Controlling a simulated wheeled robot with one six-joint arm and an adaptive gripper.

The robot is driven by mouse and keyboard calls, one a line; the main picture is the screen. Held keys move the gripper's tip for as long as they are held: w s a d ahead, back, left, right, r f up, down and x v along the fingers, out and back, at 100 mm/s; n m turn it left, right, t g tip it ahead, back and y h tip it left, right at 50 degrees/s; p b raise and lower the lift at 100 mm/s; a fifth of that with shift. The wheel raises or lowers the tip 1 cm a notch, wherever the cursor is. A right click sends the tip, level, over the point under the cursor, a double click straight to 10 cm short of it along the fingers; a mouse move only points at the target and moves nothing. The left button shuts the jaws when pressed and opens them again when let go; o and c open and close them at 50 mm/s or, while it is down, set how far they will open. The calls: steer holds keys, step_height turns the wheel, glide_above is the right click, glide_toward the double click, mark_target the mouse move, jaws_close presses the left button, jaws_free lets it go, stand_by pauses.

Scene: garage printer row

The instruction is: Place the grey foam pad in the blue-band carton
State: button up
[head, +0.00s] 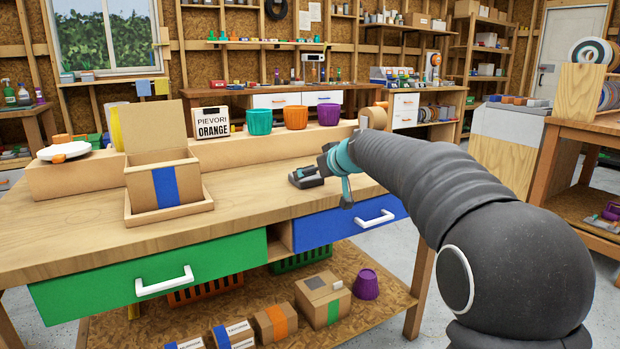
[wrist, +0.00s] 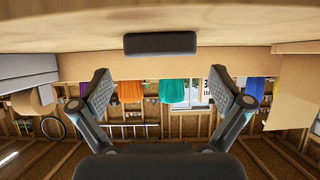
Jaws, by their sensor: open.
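The grey foam pad (head: 308,181) is a small dark block lying on the wooden workbench. It also shows in the wrist view (wrist: 160,43), on the bench surface, ahead of my fingers and centred between them. My gripper (head: 324,167) is close to the pad, to its right in the head view. In the wrist view my gripper (wrist: 160,80) is open, fingers apart, with nothing between them. The blue-band carton (head: 150,188) stands on the bench to the left, with a flap raised at its back. Its inside is mostly hidden.
The carton sits in a shallow cardboard tray (head: 192,210). Bench between pad and tray is clear.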

steer(key=v, duration=0.7)
steer(key=shift+s+d+b, duration=0.2)
steer(key=shift+s+b, duration=0.05)
steer(key=shift+b, duration=0.15)
steer(key=shift+r, duration=0.1)
